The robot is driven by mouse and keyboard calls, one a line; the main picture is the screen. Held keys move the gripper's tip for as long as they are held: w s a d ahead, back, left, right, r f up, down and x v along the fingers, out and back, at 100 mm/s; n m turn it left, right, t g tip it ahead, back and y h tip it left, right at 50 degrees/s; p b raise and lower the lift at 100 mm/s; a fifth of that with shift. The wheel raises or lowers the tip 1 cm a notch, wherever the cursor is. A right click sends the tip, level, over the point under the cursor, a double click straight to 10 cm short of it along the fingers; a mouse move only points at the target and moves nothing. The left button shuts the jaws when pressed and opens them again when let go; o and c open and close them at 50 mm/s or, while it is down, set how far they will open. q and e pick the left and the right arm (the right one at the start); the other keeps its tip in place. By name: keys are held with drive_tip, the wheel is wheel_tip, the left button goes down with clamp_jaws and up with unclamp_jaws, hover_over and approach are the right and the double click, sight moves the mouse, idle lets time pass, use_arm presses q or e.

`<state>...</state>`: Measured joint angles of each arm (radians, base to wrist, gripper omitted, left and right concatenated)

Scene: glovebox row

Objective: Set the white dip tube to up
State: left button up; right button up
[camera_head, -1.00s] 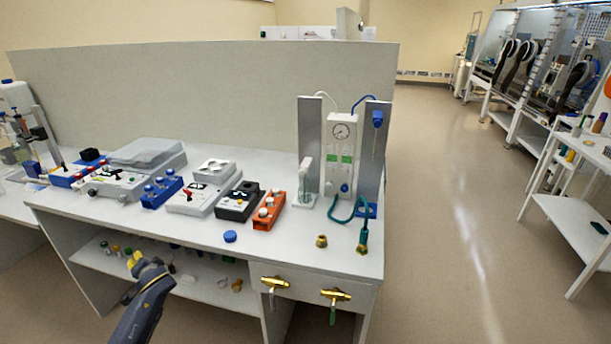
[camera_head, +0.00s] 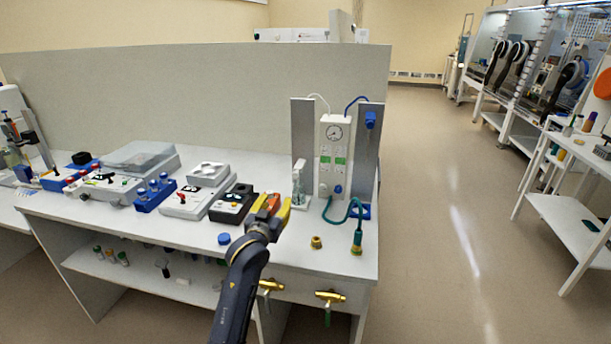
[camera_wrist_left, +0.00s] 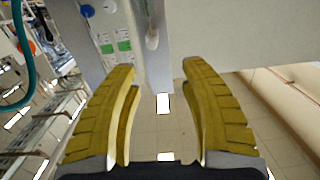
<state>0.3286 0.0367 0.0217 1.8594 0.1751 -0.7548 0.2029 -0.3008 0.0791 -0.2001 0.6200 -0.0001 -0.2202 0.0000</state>
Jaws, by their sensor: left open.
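The white dip tube (camera_head: 297,176) is low on the left grey metal upright (camera_head: 302,130), beside the white gauge panel. It also shows in the left wrist view (camera_wrist_left: 152,38), at the top centre beyond the fingertips. My left gripper (camera_head: 270,203) is over the front of the bench, left of and below the tube in the head view. Its yellow fingers are apart with nothing between them, as the left wrist view (camera_wrist_left: 160,72) shows. The tube's lowest end is hard to make out. My right gripper is not in view.
The white panel (camera_head: 334,150) has a gauge, green labels and a blue knob. A blue slider (camera_head: 370,120) sits high on the right upright. A green hose (camera_head: 345,215) and brass fitting (camera_head: 316,243) lie in front. The orange control box is partly hidden behind my gripper.

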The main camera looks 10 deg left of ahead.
sight(295, 175)
use_arm(q)
drive_tip(key=shift+h, duration=0.3)
drive_tip(key=w, duration=0.5)
drive_tip(key=w+d, duration=0.1)
drive_tip(key=w, duration=0.5)
drive_tip(key=w+r, duration=0.1)
drive_tip(key=w, duration=0.5)
drive_tip(key=shift+w+d, duration=0.15)
drive_tip(key=shift+w, duration=0.05)
clamp_jaws()
drive_tip(key=shift+r, duration=0.1)
